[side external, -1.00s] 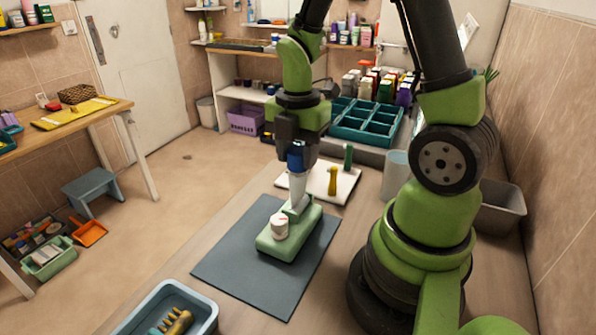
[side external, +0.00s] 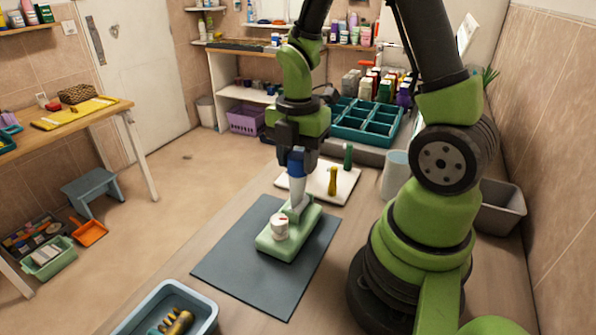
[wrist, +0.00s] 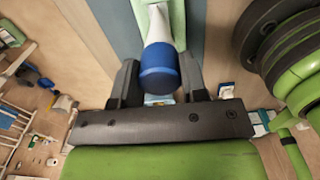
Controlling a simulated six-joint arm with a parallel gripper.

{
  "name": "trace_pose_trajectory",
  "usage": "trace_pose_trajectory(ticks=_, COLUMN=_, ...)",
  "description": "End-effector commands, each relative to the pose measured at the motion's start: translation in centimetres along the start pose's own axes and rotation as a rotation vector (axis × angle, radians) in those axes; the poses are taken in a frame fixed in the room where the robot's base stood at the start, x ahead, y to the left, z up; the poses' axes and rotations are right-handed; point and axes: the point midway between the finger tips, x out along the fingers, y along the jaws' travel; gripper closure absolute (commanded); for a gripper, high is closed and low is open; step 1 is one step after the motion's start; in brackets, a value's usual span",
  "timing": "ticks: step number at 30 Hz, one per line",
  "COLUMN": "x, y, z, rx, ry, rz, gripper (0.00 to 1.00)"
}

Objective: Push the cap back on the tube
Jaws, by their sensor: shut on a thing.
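A white tube (side external: 298,190) stands nearly upright in a pale green holder (side external: 268,246) on the dark mat. The blue cap (side external: 296,164) is at the tube's top end, in line with it; I cannot tell whether it is fully seated. My gripper (side external: 297,157) is above the tube, pointing down, with its jaws shut on the cap. In the wrist view the cap (wrist: 159,70) is between the two dark fingers (wrist: 158,88), and the white tube (wrist: 156,25) shows behind it, partly hidden by the cap.
A small white round piece with a red mark (side external: 280,229) sits on the holder's front end. A blue-grey bin (side external: 205,303) is at the front left. The dark mat (side external: 233,262) is bare around the holder.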

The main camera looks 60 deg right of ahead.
Motion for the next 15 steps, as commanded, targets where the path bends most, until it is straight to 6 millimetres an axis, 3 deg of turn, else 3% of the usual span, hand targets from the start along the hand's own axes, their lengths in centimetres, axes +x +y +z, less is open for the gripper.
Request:
trace_pose_trajectory(ticks=5, x=0.13, y=-0.02, z=-0.01, rx=0.000, ry=0.000, rz=-0.001, gripper=0.83)
trace_pose_trajectory(ticks=6, x=0.14, y=-0.02, z=-0.01, rx=0.000, ry=0.000, rz=-0.001, gripper=0.58)
trace_pose_trajectory(ticks=10, x=0.13, y=-0.01, z=-0.01, rx=0.000, ry=0.000, rz=-0.001, gripper=0.31)
trace_pose_trajectory(ticks=15, x=0.13, y=-0.01, z=0.00, rx=0.000, ry=0.000, rz=0.000, gripper=0.31)
